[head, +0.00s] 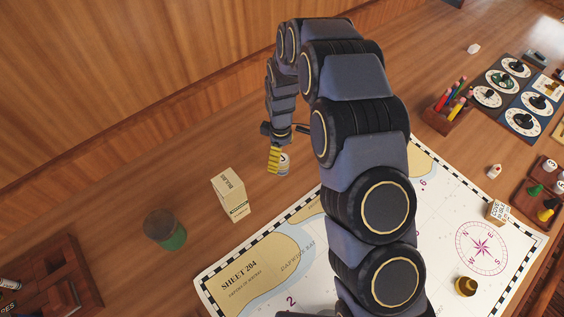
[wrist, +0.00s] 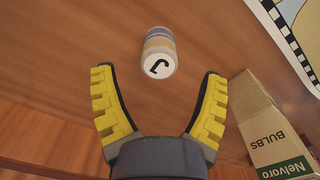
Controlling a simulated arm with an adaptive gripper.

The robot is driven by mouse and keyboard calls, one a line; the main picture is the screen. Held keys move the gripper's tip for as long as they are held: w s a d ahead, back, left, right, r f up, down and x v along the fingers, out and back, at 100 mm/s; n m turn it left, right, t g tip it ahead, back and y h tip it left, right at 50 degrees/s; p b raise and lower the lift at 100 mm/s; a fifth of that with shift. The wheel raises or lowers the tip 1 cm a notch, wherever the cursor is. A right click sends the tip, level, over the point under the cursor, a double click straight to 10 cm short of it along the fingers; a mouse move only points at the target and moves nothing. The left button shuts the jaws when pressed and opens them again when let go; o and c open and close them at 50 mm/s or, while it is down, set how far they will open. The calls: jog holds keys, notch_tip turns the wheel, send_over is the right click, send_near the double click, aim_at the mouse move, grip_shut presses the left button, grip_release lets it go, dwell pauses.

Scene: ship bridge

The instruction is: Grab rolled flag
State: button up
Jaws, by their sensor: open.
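The rolled flag (wrist: 159,42) is a small cylinder with blue, tan and pale bands and a black mark like a J on its white end. In the wrist view it lies on the wood just beyond my fingertips, roughly centred between them. In the head view the flag (head: 284,163) is beside my yellow fingers, partly covered by them. My gripper (wrist: 159,73) is open and empty, its two yellow fingers spread apart. It also shows in the head view (head: 273,159), pointing down. I cannot tell whether a finger touches the flag.
A bulbs box (head: 231,194) stands near my gripper, at the right in the wrist view (wrist: 270,125). A green container (head: 165,229) is left of the box. A chart (head: 262,262) covers the front. A pencil holder (head: 445,112) stands right of my arm. Bare wood surrounds the flag.

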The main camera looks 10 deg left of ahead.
aim_at(282, 166)
notch_tip(282, 166, down, 6)
jog(key=shift+d, duration=0.1)
jog(key=c, duration=1.1)
